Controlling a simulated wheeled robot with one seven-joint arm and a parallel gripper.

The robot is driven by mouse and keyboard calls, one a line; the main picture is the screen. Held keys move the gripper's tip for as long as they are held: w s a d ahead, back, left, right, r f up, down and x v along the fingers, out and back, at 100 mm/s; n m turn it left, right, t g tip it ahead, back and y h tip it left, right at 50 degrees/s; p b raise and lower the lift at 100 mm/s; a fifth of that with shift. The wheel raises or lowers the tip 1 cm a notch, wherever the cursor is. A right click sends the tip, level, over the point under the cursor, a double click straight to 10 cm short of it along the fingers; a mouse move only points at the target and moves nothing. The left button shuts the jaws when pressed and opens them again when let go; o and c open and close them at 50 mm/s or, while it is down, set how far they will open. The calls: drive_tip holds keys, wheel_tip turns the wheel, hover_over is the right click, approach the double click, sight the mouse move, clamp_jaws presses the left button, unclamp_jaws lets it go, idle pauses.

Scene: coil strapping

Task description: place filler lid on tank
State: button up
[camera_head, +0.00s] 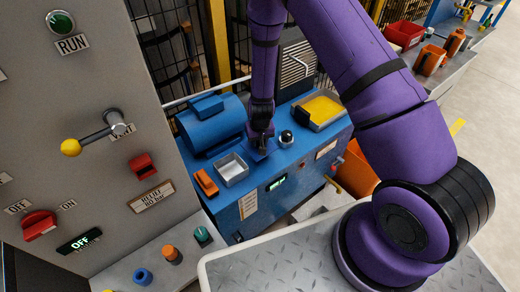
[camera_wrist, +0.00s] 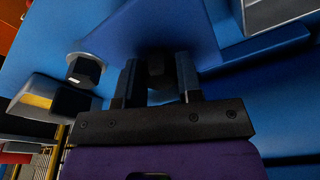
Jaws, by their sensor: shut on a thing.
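My gripper (camera_head: 261,138) is low over the blue tank top (camera_head: 215,172), and its fingers (camera_wrist: 157,82) are shut on a dark knob or handle (camera_wrist: 156,66). A flat blue plate, likely the filler lid (camera_wrist: 165,25), shows beyond the fingers; it also shows under the gripper in the head view (camera_head: 259,155). A round silver-rimmed fitting with a dark top (camera_head: 286,137) stands just right of the gripper; in the wrist view the fitting (camera_wrist: 86,66) is left of the fingers. I cannot tell whether the plate touches the tank top.
A small metal tray (camera_head: 232,170) and an orange object (camera_head: 205,183) lie left of the gripper. A tray with yellow contents (camera_head: 320,110) sits at the right. A blue cylinder (camera_head: 212,124) stands behind. A grey control panel (camera_head: 90,120) rises at the left.

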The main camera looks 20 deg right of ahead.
drive_tip(key=shift+f, duration=2.4)
drive_tip(key=shift+f, duration=0.1)
drive_tip(key=o, duration=1)
drive_tip(key=shift+c, duration=0.2)
wheel_tip(320, 180, up, 12)
drive_tip(key=s, duration=0.1)
drive_tip(key=shift+s, duration=0.4)
